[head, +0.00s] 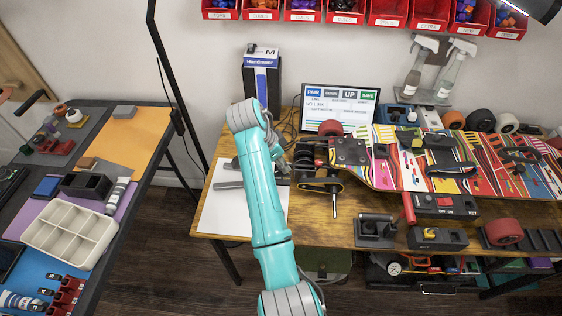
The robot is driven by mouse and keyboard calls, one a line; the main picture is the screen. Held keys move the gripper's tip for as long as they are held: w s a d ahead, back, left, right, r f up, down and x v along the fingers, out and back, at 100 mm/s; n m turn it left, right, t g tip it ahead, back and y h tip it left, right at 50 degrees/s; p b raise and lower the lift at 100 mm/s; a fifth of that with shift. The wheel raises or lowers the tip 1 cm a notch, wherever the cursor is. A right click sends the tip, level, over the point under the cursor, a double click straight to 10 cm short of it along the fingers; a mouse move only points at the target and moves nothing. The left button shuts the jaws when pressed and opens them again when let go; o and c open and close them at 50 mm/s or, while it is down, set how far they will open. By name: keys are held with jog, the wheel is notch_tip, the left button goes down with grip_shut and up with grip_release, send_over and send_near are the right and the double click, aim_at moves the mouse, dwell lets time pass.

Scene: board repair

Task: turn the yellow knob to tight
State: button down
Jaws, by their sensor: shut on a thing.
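My teal arm reaches over the near left of the wooden workbench (300,228). My gripper (318,170) is at the dark metal parts by the left end of the colourful skateboard deck (385,177). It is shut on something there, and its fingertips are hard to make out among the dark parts. A thin rod points down just below.
A screen (340,106) and a Handimover box (261,82) stand behind. White paper (222,212) with grey tools lies left of my arm. Black fixtures, one with an orange-yellow part (430,233), line the front edge. A side table (140,166) stands left, across a floor gap.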

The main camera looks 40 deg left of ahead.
jog(key=shift+n+y, duration=0.7)
jog(key=shift+n, duration=1.2)
jog(key=c, duration=0.9)
grip_release()
jog(key=v, duration=0.7)
jog(key=shift+s+r, duration=0.2)
jog(key=shift+s, duration=0.05)
jog(key=shift+d, duration=0.1)
